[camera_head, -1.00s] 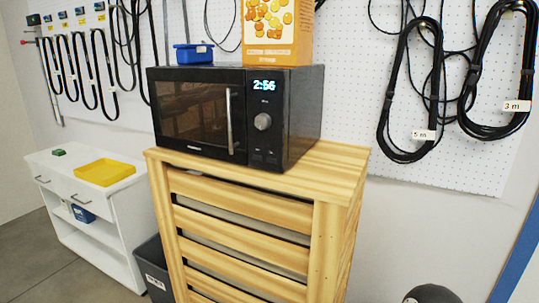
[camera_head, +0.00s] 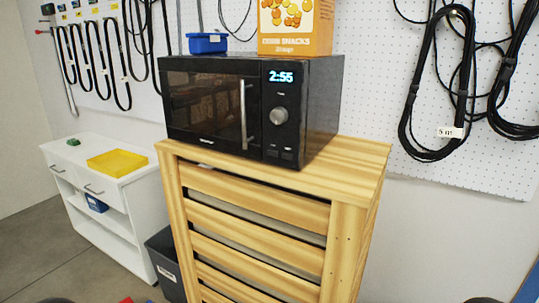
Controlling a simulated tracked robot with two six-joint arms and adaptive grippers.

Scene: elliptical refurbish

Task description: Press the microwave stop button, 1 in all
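The black microwave (camera_head: 325,110) stands on a wooden slatted cabinet (camera_head: 345,165), its front turned to the left. Its door is closed, with a vertical silver handle (camera_head: 243,115). The control panel has a lit display (camera_head: 281,76) reading 2:55 and a round grey knob (camera_head: 278,117). Two small dark buttons sit low on the panel, a left one (camera_head: 271,153) and a right one (camera_head: 287,156). Their labels are too small to read, so I cannot tell which is stop. Neither of my grippers is in view.
An orange snack box (camera_head: 297,20) and a blue bin (camera_head: 208,43) stand on the microwave. A white cabinet with a yellow tray (camera_head: 118,162) is at left, a dark bin (camera_head: 163,262) beside the wooden cabinet. Cables (camera_head: 428,90) hang on the pegboard. The space before the microwave looks clear.

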